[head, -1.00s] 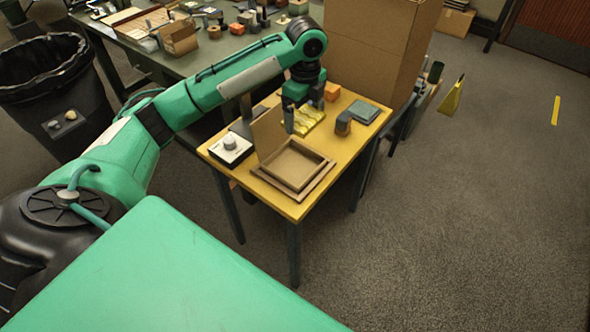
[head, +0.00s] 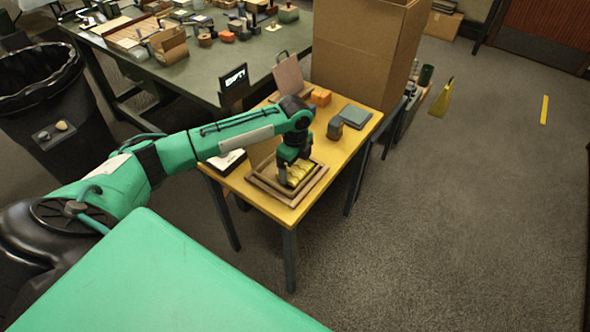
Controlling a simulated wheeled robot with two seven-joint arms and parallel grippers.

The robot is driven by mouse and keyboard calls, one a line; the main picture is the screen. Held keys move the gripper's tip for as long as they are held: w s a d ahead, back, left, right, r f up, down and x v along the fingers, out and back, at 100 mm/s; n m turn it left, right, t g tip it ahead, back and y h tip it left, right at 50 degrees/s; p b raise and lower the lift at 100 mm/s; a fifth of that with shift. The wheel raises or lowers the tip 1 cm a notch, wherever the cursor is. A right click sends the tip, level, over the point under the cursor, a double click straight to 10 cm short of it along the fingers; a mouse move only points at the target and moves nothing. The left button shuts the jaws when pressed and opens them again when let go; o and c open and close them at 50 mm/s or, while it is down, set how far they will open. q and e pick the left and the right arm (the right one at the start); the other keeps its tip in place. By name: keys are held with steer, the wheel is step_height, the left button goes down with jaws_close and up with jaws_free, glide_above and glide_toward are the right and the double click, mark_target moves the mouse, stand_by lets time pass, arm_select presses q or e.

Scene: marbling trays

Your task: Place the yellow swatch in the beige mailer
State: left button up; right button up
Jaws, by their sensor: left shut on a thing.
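The beige mailer (head: 311,187) lies open near the front of the small yellow table, its lid (head: 262,151) standing up at the back left. My left gripper (head: 291,176) points down over the mailer, shut on the yellow swatch (head: 300,172). The swatch, with a wavy pattern, is within the mailer's outline. I cannot tell whether it touches the mailer's floor. The gripper and arm hide part of the mailer and its lid. My right gripper is not in view.
On the yellow table (head: 248,190) are a white device (head: 228,161) at left, a dark rounded block (head: 335,128), a grey-blue pad (head: 355,116), an orange block (head: 320,97) and an upright brownish board (head: 288,78). A tall cardboard box (head: 362,50) stands behind.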

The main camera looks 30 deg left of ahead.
mark_target(295, 168)
arm_select(q)
steer(key=shift+f, duration=1.25)
steer(key=shift+f, duration=0.1)
steer(key=o, duration=0.7)
step_height(295, 168, up, 12)
steer(key=shift+r, duration=0.15)
